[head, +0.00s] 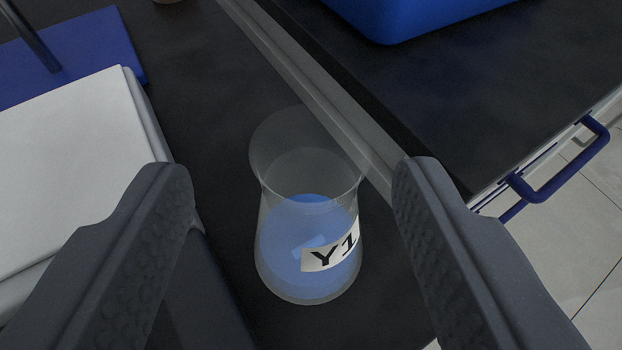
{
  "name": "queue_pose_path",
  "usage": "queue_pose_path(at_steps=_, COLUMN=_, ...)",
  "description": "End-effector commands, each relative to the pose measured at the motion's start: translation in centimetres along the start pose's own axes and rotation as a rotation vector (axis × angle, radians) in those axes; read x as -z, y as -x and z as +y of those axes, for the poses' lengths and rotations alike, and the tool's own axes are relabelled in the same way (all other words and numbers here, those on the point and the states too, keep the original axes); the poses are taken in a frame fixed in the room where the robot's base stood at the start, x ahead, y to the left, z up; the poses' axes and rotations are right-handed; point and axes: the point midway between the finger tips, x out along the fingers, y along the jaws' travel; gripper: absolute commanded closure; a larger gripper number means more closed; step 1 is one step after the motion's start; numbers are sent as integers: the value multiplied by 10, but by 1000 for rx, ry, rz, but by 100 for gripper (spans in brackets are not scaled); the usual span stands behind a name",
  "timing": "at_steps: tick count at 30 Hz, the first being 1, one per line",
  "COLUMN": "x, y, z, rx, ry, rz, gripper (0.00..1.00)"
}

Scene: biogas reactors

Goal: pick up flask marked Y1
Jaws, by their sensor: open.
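The flask marked Y1 (300,262) stands on the dark bench top in the middle of the head view. It is clear glass with blue liquid inside and a white label reading Y1 on its lower right side. My gripper (285,190) is open. One dark grey finger shows at the left and the other at the right, with the flask between them in the picture. Gaps show on both sides, and neither finger appears to touch the glass. I cannot tell exactly how far the fingertips are from the flask in depth.
A white-topped box-like device (70,170) is close at the left, behind the left finger. A blue stand base (90,50) is at the upper left. A grey rail (300,70) runs diagonally behind the flask. A blue container (420,15) and a blue handle (560,180) are at the right.

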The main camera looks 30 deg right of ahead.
Motion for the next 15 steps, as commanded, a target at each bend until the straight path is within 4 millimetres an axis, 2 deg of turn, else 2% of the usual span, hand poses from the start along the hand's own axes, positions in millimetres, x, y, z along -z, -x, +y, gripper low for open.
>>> queue_pose_path(at_steps=10, x=-1, y=-19, z=2, rx=0, ry=-1, rz=0, gripper=45)
queue_pose_path(at_steps=15, x=-3, y=-41, z=7, rx=-2, ry=0, rz=0, gripper=45)
